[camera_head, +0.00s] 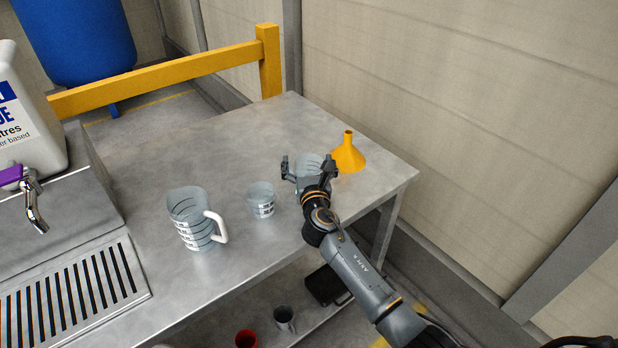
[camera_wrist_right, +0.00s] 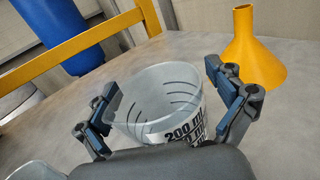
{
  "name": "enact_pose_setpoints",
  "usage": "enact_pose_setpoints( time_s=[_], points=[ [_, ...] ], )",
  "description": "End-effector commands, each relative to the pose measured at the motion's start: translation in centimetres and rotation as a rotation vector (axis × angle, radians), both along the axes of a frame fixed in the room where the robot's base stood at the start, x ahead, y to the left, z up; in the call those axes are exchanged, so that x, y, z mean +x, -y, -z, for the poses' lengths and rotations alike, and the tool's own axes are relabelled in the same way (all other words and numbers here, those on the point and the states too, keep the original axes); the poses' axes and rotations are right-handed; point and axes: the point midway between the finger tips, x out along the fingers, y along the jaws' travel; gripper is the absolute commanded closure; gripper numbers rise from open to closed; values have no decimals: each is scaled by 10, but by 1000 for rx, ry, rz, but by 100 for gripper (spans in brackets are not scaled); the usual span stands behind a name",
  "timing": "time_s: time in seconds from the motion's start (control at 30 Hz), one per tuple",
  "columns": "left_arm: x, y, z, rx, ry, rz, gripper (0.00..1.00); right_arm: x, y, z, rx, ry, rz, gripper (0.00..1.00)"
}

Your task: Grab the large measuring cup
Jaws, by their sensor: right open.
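A clear measuring cup (camera_head: 309,164) with dark graduation lines stands upright on the metal table. In the right wrist view this cup (camera_wrist_right: 165,100) shows a "200 ml" label. My right gripper (camera_head: 307,170) is open, its two fingers on either side of this cup; firm contact cannot be told. The gripper's palm hides the cup's lower part. A smaller-looking clear cup (camera_head: 261,200) stands to its left. Further left is the biggest vessel, a clear measuring jug (camera_head: 188,215) with a white handle. My left gripper is not in view.
A yellow funnel (camera_head: 348,153) stands close to the right finger. The metal table (camera_head: 240,135) has free room behind the cups. A yellow rail (camera_head: 170,72) runs behind.

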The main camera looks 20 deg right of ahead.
Motion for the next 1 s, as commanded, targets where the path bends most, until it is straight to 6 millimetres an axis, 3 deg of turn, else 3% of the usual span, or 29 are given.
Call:
enact_pose_setpoints(
  time_s=[0.07,0.33,0.77,1.0],
  points=[
    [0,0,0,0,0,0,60,0,0,0,0,0,0,10],
    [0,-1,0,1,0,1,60,0,0,0,0,0,0,65],
    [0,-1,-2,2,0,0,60,0,0,-4,0,2,0,67],
    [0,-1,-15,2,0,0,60,0,0,-33,-2,5,0,67]
  ],
)
